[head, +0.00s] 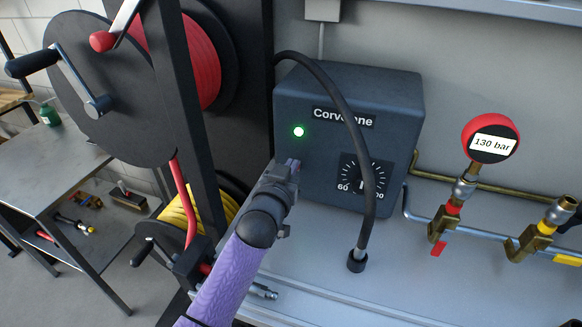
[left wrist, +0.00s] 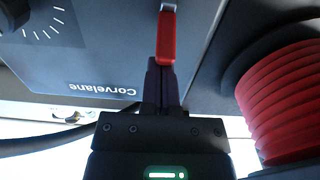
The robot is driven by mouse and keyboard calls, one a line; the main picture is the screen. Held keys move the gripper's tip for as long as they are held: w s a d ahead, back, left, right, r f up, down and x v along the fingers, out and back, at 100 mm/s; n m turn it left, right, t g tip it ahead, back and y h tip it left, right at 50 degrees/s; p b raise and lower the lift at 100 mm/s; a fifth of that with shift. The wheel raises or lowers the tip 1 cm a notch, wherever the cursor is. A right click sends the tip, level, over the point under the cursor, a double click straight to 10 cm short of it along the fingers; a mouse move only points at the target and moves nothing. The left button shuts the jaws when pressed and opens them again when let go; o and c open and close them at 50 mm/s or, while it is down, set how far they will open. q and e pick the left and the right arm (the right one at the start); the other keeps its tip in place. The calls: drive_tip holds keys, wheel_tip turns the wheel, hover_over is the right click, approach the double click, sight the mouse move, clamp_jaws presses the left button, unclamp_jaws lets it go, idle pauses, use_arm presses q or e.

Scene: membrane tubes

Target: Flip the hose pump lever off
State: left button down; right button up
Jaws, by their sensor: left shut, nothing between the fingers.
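The hose pump is a dark grey box marked Corvelane (head: 300,100), with a lit green lamp (head: 299,132) and a black dial (head: 358,182). In the left wrist view the pump face (left wrist: 100,60) appears upside down. A red lever handle (left wrist: 166,37) shows there by the pump's side edge. The head view does not show this lever clearly. My left gripper (head: 292,166) is shut and empty at the pump's lower left edge. Its fingertips (left wrist: 161,72) line up with the end of the red handle; I cannot tell whether they touch. My right gripper is not in view.
A black hose (head: 345,110) arches across the pump front. Hose reels with red hose (head: 200,62) and yellow hose (head: 180,212) stand close on the left. A red gauge (head: 490,138) reads 130 bar above brass valves (head: 441,222). A metal table (head: 40,165) stands far left.

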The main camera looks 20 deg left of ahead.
use_arm(q)
drive_tip(key=shift+f+t+b, duration=0.2)
drive_tip(key=shift+t+b, duration=0.1)
drive_tip(key=shift+s+f, duration=0.25)
drive_tip(key=shift+f, duration=0.4)
drive_tip(key=shift+s+f, duration=0.25)
drive_tip(key=shift+f, duration=0.35)
drive_tip(key=s+p, duration=0.1)
drive_tip(key=s, duration=0.6)
drive_tip(key=shift+s+a+f+p, duration=0.15)
drive_tip(key=shift+s+f+p, duration=0.05)
drive_tip(key=shift+s+p, duration=0.1)
